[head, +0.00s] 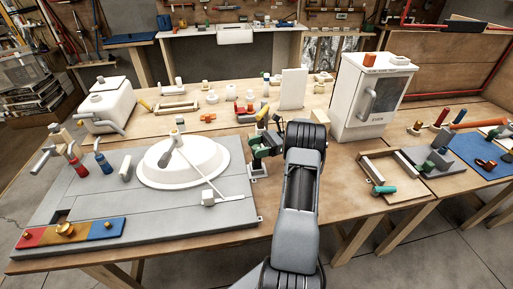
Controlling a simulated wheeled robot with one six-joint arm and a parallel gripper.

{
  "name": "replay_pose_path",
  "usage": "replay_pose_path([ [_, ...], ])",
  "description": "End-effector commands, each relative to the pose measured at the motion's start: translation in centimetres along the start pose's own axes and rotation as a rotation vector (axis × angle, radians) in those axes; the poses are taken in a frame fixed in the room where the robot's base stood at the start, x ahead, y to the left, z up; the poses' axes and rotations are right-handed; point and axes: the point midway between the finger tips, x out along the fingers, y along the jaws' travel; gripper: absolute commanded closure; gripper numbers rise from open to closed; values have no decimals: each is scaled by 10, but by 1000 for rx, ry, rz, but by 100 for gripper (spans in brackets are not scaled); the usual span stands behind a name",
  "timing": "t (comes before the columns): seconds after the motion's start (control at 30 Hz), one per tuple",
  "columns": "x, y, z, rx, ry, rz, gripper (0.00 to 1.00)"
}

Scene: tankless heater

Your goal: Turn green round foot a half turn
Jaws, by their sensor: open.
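A small green part (263,143), possibly the green round foot, shows at the right edge of the grey slab, among the dark links at the end of my arm. Its shape is too small and too covered to make out clearly. My gripper (258,160) is at this same spot, above a small white block-like piece (258,171). The gripper is open. Its fingertips are small and dark, and I cannot tell whether they touch or surround the green part. My forearm hides the table just to the right.
A grey slab (60,205) with a round white basin (205,172) fills the table's left side. A white cabinet (357,105) and a wooden frame tray (408,187) stand to the right. Small parts crowd the back; bare wood shows along the front edge.

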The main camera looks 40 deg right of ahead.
Motion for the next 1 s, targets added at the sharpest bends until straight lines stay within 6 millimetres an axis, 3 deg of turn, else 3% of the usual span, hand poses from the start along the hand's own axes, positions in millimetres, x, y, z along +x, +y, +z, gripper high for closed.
replay_pose_path([
  [0.17, 0, 0, 8, -1, 0, 0, 37],
  [0.37, 0, -1, 40, -1, 0, 0, 37],
  [0.67, 12, 49, 98, -1, 1, -1, 37],
  [1.0, 26, 110, 120, -1, 1, -1, 37],
])
